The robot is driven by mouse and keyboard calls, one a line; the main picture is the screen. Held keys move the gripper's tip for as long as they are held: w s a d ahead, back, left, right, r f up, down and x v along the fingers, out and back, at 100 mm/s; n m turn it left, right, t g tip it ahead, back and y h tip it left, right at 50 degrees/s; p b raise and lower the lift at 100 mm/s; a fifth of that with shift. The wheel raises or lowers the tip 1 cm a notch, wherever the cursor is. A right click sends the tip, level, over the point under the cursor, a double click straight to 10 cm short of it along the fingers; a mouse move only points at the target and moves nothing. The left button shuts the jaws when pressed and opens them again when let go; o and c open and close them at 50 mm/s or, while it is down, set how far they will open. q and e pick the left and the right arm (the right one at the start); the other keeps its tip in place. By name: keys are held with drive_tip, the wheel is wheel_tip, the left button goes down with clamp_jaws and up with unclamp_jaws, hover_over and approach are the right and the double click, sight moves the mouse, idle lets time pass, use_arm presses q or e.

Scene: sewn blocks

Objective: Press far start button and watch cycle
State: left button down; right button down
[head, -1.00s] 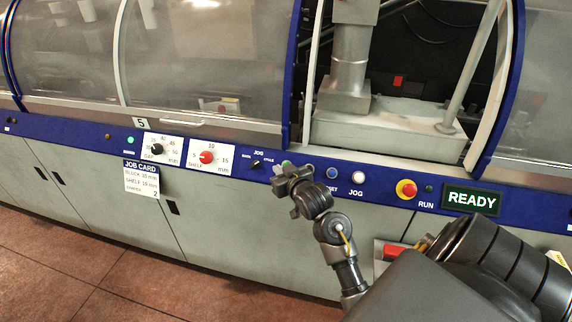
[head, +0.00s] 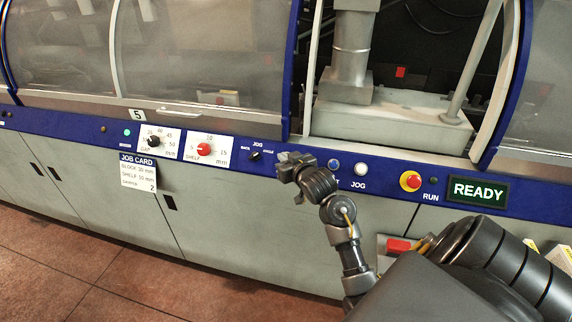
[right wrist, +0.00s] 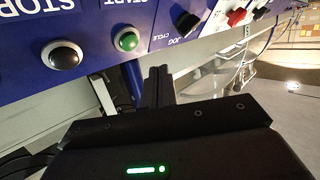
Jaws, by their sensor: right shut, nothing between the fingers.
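The green START button (right wrist: 127,40) shows in the right wrist view beside the black STOP button (right wrist: 62,55). In the head view my right gripper covers the START button. My right gripper (head: 284,165) is shut and empty in front of the blue control strip (head: 230,141). In the right wrist view its fingers (right wrist: 158,74) point at the panel, just below and right of the START button; I cannot tell whether they touch the panel. The display (head: 478,191) reads READY. My left gripper is not in view.
A JOG/CYCLE selector (head: 254,156), red shelf knob (head: 204,149) and gap knob (head: 153,141) lie left of the gripper. A blue button (head: 333,164), white JOG button (head: 361,170) and red emergency stop (head: 410,181) lie right. A job card (head: 138,174) hangs below the strip.

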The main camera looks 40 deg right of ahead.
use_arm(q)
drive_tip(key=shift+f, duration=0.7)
use_arm(e)
drive_tip(key=shift+w+d+f, duration=0.8)
drive_tip(key=shift+d+f, duration=0.3)
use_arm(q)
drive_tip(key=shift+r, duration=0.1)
use_arm(e)
drive_tip(key=shift+d+f, duration=0.1)
idle(0.6)
drive_tip(key=shift+w+d+f, duration=0.15)
